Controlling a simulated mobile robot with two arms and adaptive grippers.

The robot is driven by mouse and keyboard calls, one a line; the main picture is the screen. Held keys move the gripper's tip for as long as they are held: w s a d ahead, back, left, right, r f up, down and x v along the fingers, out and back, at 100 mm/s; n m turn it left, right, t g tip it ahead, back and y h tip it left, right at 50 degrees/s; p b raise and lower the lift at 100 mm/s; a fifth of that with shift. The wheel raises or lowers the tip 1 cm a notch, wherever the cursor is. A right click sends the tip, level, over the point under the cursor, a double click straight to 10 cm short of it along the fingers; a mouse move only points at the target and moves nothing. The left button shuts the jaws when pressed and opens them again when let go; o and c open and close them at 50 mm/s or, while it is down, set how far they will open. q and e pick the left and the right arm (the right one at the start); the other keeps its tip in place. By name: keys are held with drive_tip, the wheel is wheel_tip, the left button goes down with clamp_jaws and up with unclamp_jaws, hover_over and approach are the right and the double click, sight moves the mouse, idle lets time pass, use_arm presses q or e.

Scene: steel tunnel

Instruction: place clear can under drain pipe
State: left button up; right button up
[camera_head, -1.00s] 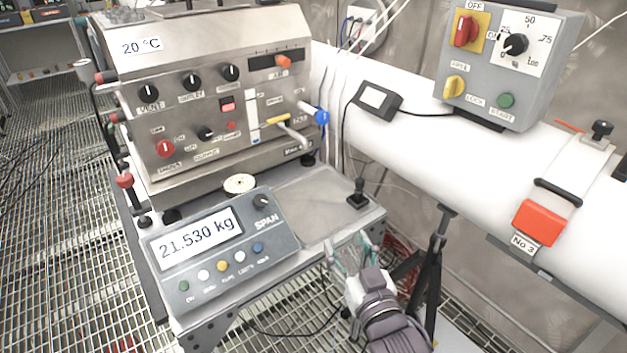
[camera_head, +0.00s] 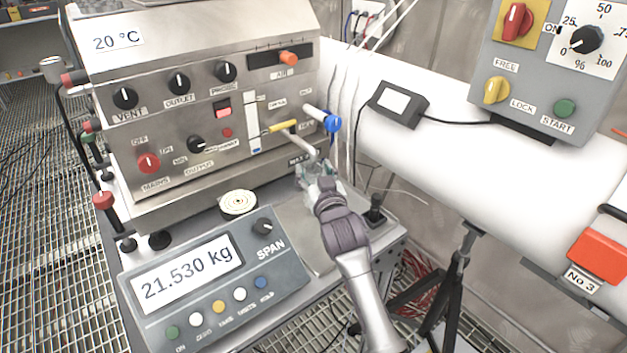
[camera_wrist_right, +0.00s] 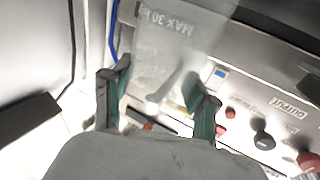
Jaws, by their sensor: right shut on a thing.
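My right gripper (camera_head: 318,180) is in front of the steel machine's lower right corner, just below the drain pipe (camera_head: 304,145). The drain pipe is a short metal spout beside a yellow lever. My gripper is shut on the clear can, a see-through vessel that is very faint in the head view. In the right wrist view the clear can (camera_wrist_right: 180,40) shows as a pale translucent shape between and beyond the fingers (camera_wrist_right: 158,100), with a MAX label seen through it. I cannot tell whether the can touches the pipe. My left gripper is not in view.
The steel machine (camera_head: 190,105) has knobs and a blue-ended valve handle (camera_head: 331,123). A scale display (camera_head: 205,285) reads 21.530 kg. A bare steel plate (camera_head: 300,235) lies below my gripper. A small black joystick (camera_head: 376,212) stands to its right. A white pipe (camera_head: 450,165) runs behind.

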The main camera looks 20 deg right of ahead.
drive_tip(key=shift+w, duration=0.45)
drive_tip(key=shift+f, duration=0.2)
wheel_tip(320, 180, down, 3)
drive_tip(key=shift+r, duration=0.1)
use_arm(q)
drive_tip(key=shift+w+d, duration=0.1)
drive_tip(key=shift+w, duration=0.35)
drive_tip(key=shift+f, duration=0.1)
use_arm(e)
drive_tip(key=shift+f, duration=0.2)
drive_tip(key=o, duration=1.2)
drive_tip(key=shift+c, duration=0.2)
